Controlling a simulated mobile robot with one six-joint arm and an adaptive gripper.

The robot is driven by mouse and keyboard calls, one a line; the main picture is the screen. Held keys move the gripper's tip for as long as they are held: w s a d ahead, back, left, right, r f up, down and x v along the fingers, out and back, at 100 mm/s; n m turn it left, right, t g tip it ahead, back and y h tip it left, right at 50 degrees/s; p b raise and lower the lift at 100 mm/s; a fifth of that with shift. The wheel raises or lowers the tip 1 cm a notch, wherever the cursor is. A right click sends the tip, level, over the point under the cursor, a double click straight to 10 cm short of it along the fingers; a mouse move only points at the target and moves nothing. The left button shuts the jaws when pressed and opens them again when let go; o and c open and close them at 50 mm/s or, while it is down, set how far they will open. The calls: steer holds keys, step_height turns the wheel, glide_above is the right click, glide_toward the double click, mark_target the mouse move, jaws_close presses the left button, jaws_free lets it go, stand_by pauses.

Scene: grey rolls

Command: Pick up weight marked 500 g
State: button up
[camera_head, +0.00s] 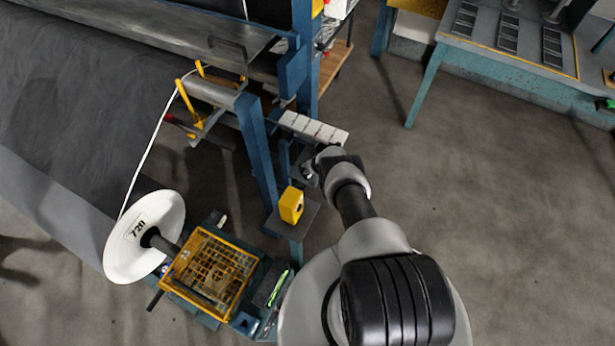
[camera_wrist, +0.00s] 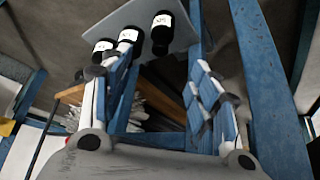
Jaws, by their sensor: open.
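In the wrist view, several dark weights with white labels stand in a loose row at the top. One weight (camera_wrist: 161,34) is on the right, a second (camera_wrist: 127,42) is left of it and a third (camera_wrist: 101,52) is farther left. Their label print is too small to read, so I cannot tell which is marked 500 g. They are at a light grey plate (camera_wrist: 178,38). My gripper (camera_wrist: 160,82) is open and empty, with the weights beyond its fingertips. In the head view my gripper (camera_head: 314,168) is beside a blue frame; I cannot make out the weights there.
Blue posts (camera_head: 258,150) stand close to the left of my gripper. A row of white blocks (camera_head: 314,128) lies just beyond it. A yellow box (camera_head: 291,205) sits on a small shelf below. Open floor (camera_head: 480,200) lies to the right.

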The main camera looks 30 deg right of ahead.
steer(key=b+x, duration=0.6)
steer(key=b, duration=0.4)
steer(key=shift+w+f, duration=0.15)
steer(key=shift+f, duration=0.15)
steer(key=shift+b, duration=0.35)
steer(key=b+x, duration=0.5)
steer(key=b, duration=0.4)
jaws_close()
